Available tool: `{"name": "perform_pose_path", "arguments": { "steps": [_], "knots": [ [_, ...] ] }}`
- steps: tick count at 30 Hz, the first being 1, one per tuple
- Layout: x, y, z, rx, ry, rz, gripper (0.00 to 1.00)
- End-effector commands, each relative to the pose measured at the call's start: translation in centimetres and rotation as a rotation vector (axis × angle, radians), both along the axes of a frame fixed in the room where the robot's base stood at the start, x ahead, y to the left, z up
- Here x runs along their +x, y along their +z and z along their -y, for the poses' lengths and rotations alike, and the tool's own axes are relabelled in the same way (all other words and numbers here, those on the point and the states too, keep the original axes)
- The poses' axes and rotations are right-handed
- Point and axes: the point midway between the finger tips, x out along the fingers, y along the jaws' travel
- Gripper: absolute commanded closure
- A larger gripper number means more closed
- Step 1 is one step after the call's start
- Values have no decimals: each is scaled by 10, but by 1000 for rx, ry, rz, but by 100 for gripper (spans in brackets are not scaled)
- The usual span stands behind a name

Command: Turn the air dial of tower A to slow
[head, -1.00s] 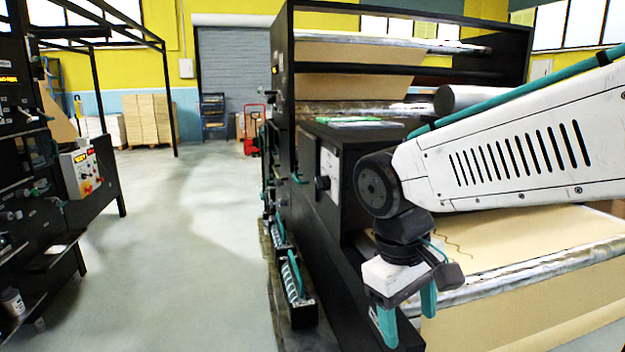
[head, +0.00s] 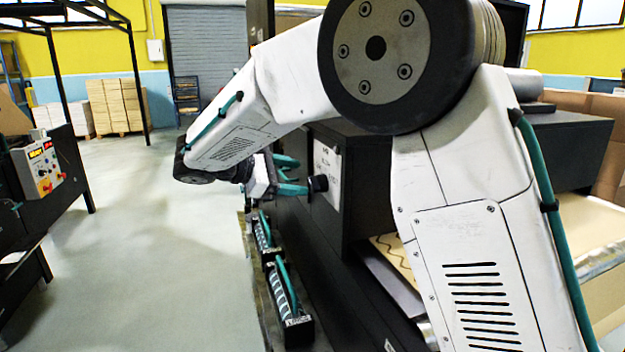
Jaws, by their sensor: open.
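A black dial (head: 320,183) sticks out from a white marked plate (head: 328,165) on the side of the dark machine (head: 366,165), in the middle of the head view. The print on the plate is too small to read, so I cannot tell the dial's setting. My gripper (head: 300,175) is open and empty. Its two teal fingers, one above the other, point right toward the dial. The fingertips are close to the dial's left side; I cannot tell whether they touch it. My arm hides much of the machine.
Racks with teal handles (head: 283,292) stand low along the machine's side, below my gripper. A control box (head: 38,169) with lit displays sits on the dark machine at left. The grey floor (head: 150,250) between is clear. Pallets of stacked boxes (head: 117,105) stand at the back.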

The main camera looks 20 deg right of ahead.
Motion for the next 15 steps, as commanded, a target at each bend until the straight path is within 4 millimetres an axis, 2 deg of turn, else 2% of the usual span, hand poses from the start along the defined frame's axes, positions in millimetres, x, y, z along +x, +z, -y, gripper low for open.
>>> {"name": "perform_pose_path", "arguments": {
  "steps": [2, 12, 15],
  "knots": [
    [1, -4, -3, 1, 16, -2, 37],
    [10, -21, 38, 3, 23, -1, 37],
    [11, -24, 44, 4, 25, 0, 37]
  ]
}}
